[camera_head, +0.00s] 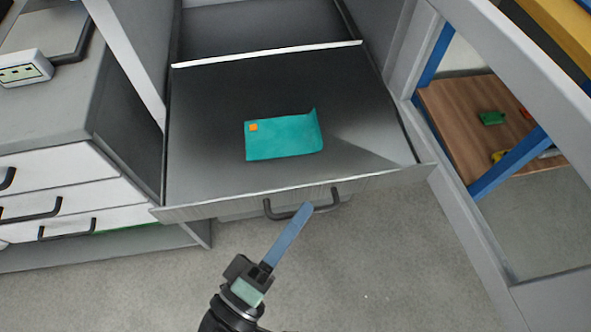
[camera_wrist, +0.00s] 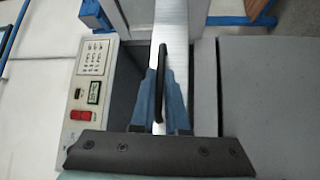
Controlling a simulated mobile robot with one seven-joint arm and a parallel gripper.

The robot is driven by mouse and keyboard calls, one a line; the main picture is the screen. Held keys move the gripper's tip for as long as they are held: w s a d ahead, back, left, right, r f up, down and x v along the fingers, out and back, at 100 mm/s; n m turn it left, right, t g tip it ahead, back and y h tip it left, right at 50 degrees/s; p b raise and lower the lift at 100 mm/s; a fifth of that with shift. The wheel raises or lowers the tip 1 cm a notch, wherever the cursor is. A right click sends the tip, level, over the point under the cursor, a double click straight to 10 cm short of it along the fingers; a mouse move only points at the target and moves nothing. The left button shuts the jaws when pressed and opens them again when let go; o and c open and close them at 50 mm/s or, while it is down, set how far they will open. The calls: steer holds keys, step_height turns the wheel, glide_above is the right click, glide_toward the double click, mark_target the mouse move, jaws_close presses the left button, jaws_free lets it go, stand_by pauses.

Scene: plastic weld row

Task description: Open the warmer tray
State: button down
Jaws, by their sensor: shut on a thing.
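The warmer tray (camera_head: 205,140) is a grey metal drawer that stands pulled out from its cabinet in the head view. A teal sheet-like piece (camera_head: 283,138) with an orange square on it lies inside. A dark bar handle (camera_head: 278,214) is on the tray's front. My gripper (camera_head: 304,209) comes from below, with its blue fingers at the right part of the handle. In the wrist view my gripper (camera_wrist: 160,100) has its blue fingers on either side of the dark handle (camera_wrist: 161,70) and is shut on it. The far finger is hidden in the head view.
White drawers (camera_head: 60,190) with dark handles stand at the left. A grey post and blue frame (camera_head: 510,165) are at the right, near the tray's corner. A control panel (camera_wrist: 92,85) with a red switch shows in the wrist view. The floor (camera_head: 370,270) in front is clear.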

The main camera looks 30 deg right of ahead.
stand_by(0.3)
steer(key=c, duration=0.9)
jaws_free()
steer(key=shift+s+a, duration=0.1)
steer(key=p+v, duration=0.1)
steer(key=v, duration=1.1)
steer(key=shift+s+a, duration=0.25)
steer(key=shift+a, duration=0.1)
